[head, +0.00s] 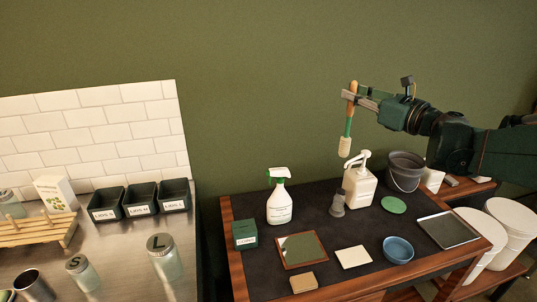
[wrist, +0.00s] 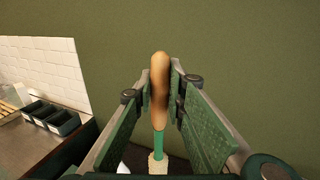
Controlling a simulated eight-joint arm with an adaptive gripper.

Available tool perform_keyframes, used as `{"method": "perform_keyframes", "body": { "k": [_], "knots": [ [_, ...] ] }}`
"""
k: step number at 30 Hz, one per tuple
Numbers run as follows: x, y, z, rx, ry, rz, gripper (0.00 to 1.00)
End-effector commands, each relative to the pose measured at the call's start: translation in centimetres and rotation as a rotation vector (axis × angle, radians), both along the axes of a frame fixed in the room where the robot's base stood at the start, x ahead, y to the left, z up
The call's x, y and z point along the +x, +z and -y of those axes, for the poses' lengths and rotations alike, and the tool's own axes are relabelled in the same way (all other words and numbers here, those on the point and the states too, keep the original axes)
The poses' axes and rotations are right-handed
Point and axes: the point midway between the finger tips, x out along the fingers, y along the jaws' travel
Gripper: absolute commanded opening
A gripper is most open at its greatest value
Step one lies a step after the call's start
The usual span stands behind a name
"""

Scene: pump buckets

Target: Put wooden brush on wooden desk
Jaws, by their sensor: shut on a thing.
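The wooden brush (head: 348,122) has a tan wooden handle, a green middle and a pale bristle end pointing down. My gripper (head: 350,96) is shut on its handle and holds it upright in the air, above the back of the desk. In the wrist view the brush handle (wrist: 159,85) stands between the two green finger pads of my gripper (wrist: 160,92). The wooden desk (head: 231,268) has a brown wooden rim and a dark top; it stands below the brush.
On the desk are a spray bottle (head: 279,203), a white pump bottle (head: 359,186), a grey bucket (head: 406,170), a blue bowl (head: 398,249), a metal tray (head: 447,230), a green box (head: 245,234) and a framed green panel (head: 301,250). A steel counter (head: 120,262) stands left.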

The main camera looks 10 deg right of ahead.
Motion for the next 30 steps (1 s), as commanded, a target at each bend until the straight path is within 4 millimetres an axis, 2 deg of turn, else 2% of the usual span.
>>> {"method": "perform_keyframes", "body": {
  "k": [8,14,20,30],
  "knots": [
    [-1.9,-0.1,2.8,0.0,-0.028,0.0,0.01],
    [-1.8,-2.4,2.8,0.0,-0.026,0.0,0.01],
    [-1.8,-5.5,2.8,0.0,-0.026,0.0,0.01],
    [-1.8,-12.8,2.8,0.0,-0.026,0.0,0.01]
  ]
}}
